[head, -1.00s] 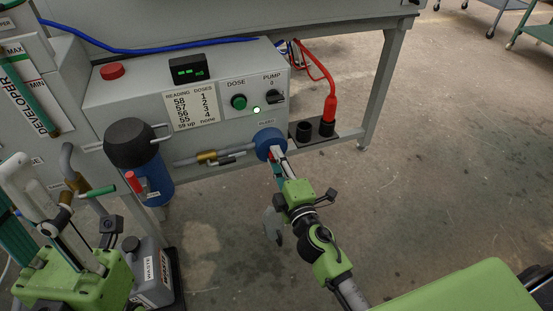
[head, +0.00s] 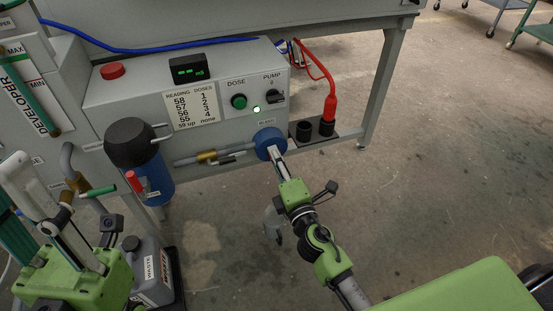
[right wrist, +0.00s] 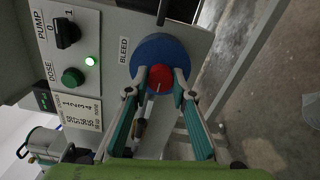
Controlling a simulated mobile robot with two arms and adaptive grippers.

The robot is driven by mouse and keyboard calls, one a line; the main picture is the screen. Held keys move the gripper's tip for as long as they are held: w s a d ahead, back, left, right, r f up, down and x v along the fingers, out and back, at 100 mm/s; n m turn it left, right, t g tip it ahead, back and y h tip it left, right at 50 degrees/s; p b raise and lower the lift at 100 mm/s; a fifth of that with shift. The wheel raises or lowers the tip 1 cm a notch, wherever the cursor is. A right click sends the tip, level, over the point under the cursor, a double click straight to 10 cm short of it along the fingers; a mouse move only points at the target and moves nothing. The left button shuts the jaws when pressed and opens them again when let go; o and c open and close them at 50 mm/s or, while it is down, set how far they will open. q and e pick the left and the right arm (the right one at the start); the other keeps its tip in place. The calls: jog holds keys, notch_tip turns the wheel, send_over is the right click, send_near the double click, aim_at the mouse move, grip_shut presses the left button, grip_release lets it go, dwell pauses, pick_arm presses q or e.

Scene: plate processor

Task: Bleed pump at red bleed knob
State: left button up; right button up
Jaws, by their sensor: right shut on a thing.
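The red bleed knob (right wrist: 161,76) has a white mark and sits in the middle of the blue round housing (right wrist: 152,54) beside the BLEED label in the right wrist view. My right gripper (right wrist: 161,82) is shut on the knob, with one fingertip on each side. In the head view the blue housing (head: 267,137) is at the panel's lower right, and my right gripper (head: 277,154) reaches it from below right. It hides the knob there.
The panel (head: 215,85) carries a green DOSE button (head: 239,101), a lit lamp (head: 256,110) and a black PUMP switch (head: 275,97). A red probe (head: 330,100) stands at the right in a holder. A blue filter (head: 155,180) and waste container (head: 153,270) are left.

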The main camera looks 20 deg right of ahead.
jog(key=shift+f, duration=0.1)
jog(key=o, duration=1.1)
jog(key=shift+s, duration=0.15)
jog(key=s, duration=0.7)
jog(key=shift+s, duration=0.15)
jog(key=shift+d, duration=0.1)
dwell(1.5)
